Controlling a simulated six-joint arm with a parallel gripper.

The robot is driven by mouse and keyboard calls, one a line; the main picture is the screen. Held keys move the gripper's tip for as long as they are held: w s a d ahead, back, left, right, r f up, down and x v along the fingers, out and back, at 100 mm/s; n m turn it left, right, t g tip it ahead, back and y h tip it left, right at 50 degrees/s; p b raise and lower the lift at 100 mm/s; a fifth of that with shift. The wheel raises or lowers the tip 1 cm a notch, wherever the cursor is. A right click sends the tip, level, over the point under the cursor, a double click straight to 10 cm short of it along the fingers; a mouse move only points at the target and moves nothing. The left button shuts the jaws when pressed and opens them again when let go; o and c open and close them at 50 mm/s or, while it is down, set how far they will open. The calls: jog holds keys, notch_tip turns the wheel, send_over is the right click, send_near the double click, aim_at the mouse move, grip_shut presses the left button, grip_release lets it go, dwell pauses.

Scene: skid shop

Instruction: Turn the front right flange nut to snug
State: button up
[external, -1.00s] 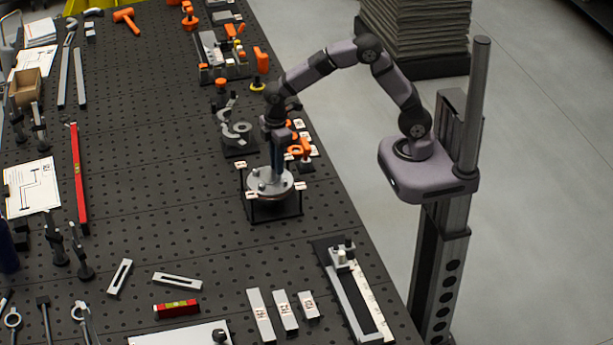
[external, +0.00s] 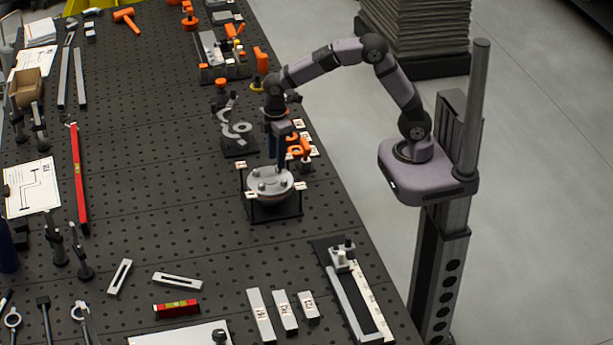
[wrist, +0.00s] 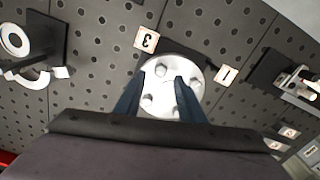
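A round silver flange (external: 269,197) sits in a black square fixture (external: 273,217) with white numbered tags at its corners. Several flange nuts (external: 262,187) stand on it; which one is the front right cannot be told for sure. In the wrist view the flange (wrist: 165,90) lies below my fingers, with one nut (wrist: 161,69) just beyond the gap and another (wrist: 194,84) beside the right finger. My gripper (wrist: 159,77) has its dark blue fingers apart, with nothing clearly held between them. In the external view my gripper (external: 281,168) is over the back right of the flange.
An orange clamp (external: 299,148) stands close behind the fixture on the right. A grey hooked part (external: 237,130) on a black plate is at the back left. A rail fixture (external: 352,290) lies at the front right.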

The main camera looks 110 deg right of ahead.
jog(key=shift+r+b, duration=0.4)
jog(key=shift+r, duration=1.85)
jog(key=shift+s+d+f+b, duration=0.1)
jog(key=shift+s+f+b, duration=0.2)
jog(key=shift+b, duration=0.5)
jog(key=shift+s+r, duration=0.25)
jog(key=shift+f+p, duration=0.75)
jog(key=shift+f, duration=2.95)
grip_shut()
